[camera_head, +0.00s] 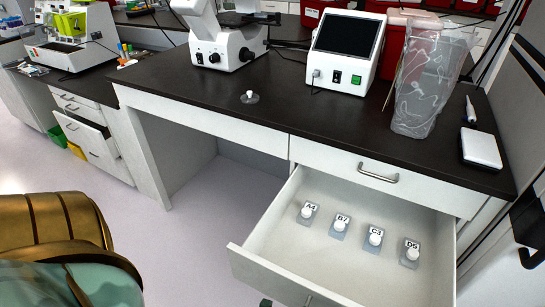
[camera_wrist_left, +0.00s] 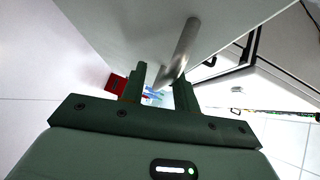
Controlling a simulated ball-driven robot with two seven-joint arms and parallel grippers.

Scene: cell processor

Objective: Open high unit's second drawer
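In the head view the drawer below the top drawer on the right of the bench stands pulled out (camera_head: 262,240). Inside it are several labelled pieces with white knobs, among them A4 (camera_head: 307,212) and D5 (camera_head: 410,255). The top drawer (camera_head: 330,163) above it is shut. In the left wrist view my left gripper (camera_wrist_left: 160,92) has its fingers apart, with the lower end of a metal bar handle (camera_wrist_left: 184,48) between or just in front of them. I cannot tell whether they touch. Only a dark bit by the drawer front shows in the head view. My right gripper is not in view.
The dark bench top (camera_head: 300,115) holds a microscope (camera_head: 225,45), a white screen device (camera_head: 345,50), a clear bag (camera_head: 425,80) and a small scale (camera_head: 481,148). Another drawer unit (camera_head: 85,125) stands at far left, one drawer slightly out. The floor below the bench is clear.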

